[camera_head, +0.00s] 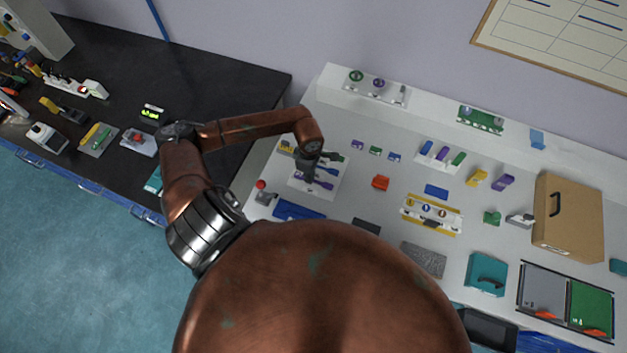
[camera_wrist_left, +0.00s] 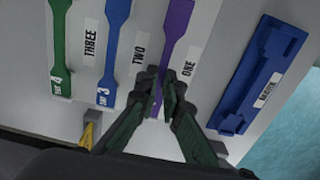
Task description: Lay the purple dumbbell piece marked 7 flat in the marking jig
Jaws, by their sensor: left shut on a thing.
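The purple dumbbell piece (camera_wrist_left: 176,35) lies along a pale board in the left wrist view, beside a label reading ONE; its number is hidden. My left gripper (camera_wrist_left: 160,98) is shut on its near end, which the fingers partly cover. In the head view the left gripper (camera_head: 308,172) is over the pale board (camera_head: 300,188), with purple (camera_head: 320,184) showing beside it. A blue jig (camera_wrist_left: 262,75) with a recess and a small white label lies right of the board and looks empty. It also shows in the head view (camera_head: 298,211). My right gripper is out of view.
A blue dumbbell piece (camera_wrist_left: 112,45) and a green one (camera_wrist_left: 60,45) lie left of the purple piece. A red-knobbed device (camera_head: 262,190) stands left of the blue jig. A red block (camera_head: 380,182) and a yellow-edged rack (camera_head: 432,213) are to the right.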

